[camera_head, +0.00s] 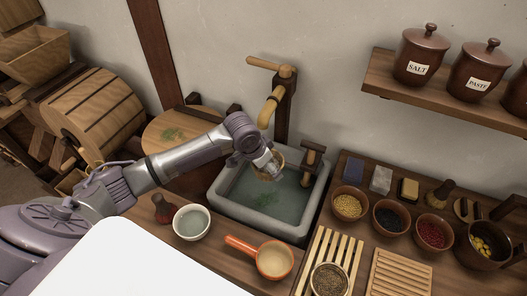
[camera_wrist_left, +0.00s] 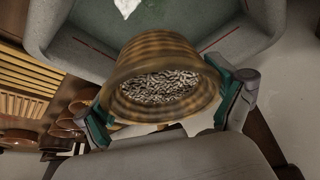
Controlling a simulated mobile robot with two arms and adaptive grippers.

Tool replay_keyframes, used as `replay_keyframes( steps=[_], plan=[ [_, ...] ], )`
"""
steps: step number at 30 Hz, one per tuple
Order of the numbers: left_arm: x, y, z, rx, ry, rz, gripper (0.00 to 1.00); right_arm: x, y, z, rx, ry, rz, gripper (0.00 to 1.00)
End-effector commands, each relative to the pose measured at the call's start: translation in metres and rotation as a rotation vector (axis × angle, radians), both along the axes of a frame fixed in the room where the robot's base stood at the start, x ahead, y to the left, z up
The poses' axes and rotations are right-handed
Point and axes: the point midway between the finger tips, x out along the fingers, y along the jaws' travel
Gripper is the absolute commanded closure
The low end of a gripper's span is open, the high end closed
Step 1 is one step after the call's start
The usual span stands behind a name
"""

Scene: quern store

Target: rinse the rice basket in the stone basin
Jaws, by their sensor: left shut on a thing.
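The stone basin (camera_head: 222,193) is grey and square, with greenish water and some green leaves in it. My left gripper (camera_head: 268,168) is over the basin, below the wooden spout. It is shut on the rice basket (camera_head: 277,156), which is partly hidden behind the gripper in the head view. In the left wrist view the rice basket (camera_wrist_left: 155,50) is round and brown-banded, with pale grains inside. The left gripper's fingers (camera_wrist_left: 165,115) are on either side of it. The basin's wall (camera_wrist_left: 75,52) shows behind it. I cannot tell whether the basket touches the water. My right gripper is not in view.
A wooden tap (camera_head: 270,105) stands behind the basin. Bowls of grains and beans, including a yellow one (camera_head: 348,204), stand to the right. A white bowl (camera_head: 191,222) and an orange-handled pan (camera_head: 272,260) stand in front. A shelf (camera_head: 440,100) with jars hangs at upper right.

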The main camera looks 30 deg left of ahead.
Motion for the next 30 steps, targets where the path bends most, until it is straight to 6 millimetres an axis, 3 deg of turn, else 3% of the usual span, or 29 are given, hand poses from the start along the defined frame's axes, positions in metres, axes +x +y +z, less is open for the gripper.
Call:
replay_keyframes(
  steps=[2, 8, 30],
  plan=[
    [0.003, 0.012, -0.003, 0.0, 0.001, -0.022, 0.52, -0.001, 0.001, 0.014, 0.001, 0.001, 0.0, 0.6],
    [0.005, 0.02, -0.016, -0.001, -0.004, -0.051, 0.52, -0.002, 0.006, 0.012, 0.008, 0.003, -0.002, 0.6],
    [0.005, 0.019, -0.076, -0.001, -0.004, -0.051, 0.52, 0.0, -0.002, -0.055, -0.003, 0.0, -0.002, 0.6]
  ],
)
